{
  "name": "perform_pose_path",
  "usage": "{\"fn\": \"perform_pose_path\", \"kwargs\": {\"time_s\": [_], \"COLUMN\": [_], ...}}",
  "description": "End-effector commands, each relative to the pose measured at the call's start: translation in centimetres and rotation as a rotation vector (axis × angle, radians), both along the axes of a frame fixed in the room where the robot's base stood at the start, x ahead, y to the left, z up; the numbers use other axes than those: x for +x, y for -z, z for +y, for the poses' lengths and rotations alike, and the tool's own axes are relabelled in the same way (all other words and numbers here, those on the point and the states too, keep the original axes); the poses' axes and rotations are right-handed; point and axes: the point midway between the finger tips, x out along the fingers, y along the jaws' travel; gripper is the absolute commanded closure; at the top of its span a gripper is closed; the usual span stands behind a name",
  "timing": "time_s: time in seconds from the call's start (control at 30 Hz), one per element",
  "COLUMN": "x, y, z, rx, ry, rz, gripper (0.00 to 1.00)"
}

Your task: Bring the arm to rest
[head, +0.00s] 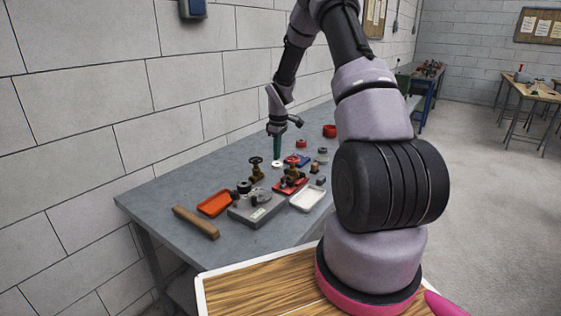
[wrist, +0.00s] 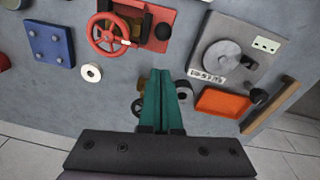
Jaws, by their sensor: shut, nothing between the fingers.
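My gripper (head: 277,158) hangs from my raised, bent arm and points down above the grey table (head: 160,190). In the wrist view its two green fingers (wrist: 163,100) are together and hold nothing. Below and beside the fingertips is a brass valve (head: 256,170), partly hidden behind the fingers in the wrist view. A white ring (wrist: 91,72) lies on the table to the left of the fingers in that view, apart from them.
A red fixture with a handwheel (wrist: 109,35), a grey fixture (head: 256,208), an orange tray (head: 214,204), a white tray (head: 307,198), a blue plate (wrist: 50,44) and a wooden bar (head: 196,222) crowd the table. A block wall (head: 150,90) runs behind it.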

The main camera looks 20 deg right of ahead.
Motion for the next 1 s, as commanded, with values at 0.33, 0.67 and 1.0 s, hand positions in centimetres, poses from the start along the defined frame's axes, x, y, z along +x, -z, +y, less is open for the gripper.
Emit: {"fn": "perform_pose_path", "kwargs": {"time_s": [0.33,0.67,1.0], "x": [-1.6,-2.2,-8.5], "y": [-6.4,-8.4,-21.2], "z": [-0.9,-0.8,2.3], "rx": [-0.001,-0.002,0.020], "ry": [0.000,0.013,0.291], "rz": [-0.003,-0.010,-0.141], "gripper": [1.00,1.00,1.00]}}
